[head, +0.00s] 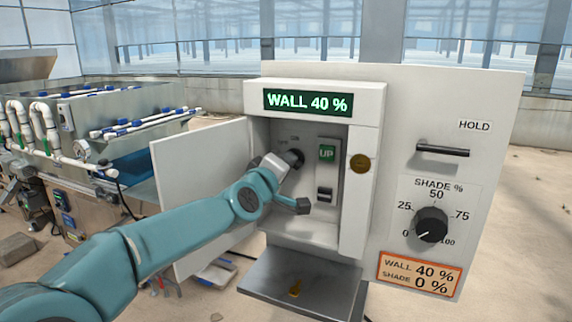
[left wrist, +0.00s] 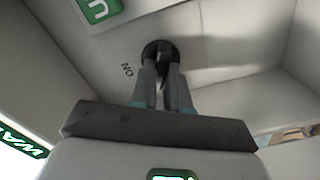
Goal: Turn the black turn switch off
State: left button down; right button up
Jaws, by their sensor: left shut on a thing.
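The black turn switch (head: 295,157) sits on the back wall inside the open control box, left of the green UP label. My left gripper (head: 288,160) reaches into the box at the switch. In the left wrist view the two fingers of my left gripper (left wrist: 161,85) are shut on the handle of the black turn switch (left wrist: 158,50). The word ON shows beside the switch in that view. The OFF mark is too small or hidden to read for certain. My right gripper is not in view.
The box door (head: 200,185) stands open on the left. A rocker switch (head: 324,195) is right of the turn switch. A shade dial (head: 431,224) and a hold handle (head: 442,149) are on the right panel. A grey shelf (head: 300,285) juts out below.

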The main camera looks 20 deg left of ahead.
pick_arm(q)
jog(key=c, duration=1.1)
grip_release()
jog(key=s, duration=1.1)
jog(key=s+b, duration=0.1)
jog(key=s, duration=0.4)
jog(key=shift+s+a, duration=0.15)
jog(key=shift+a, duration=0.15)
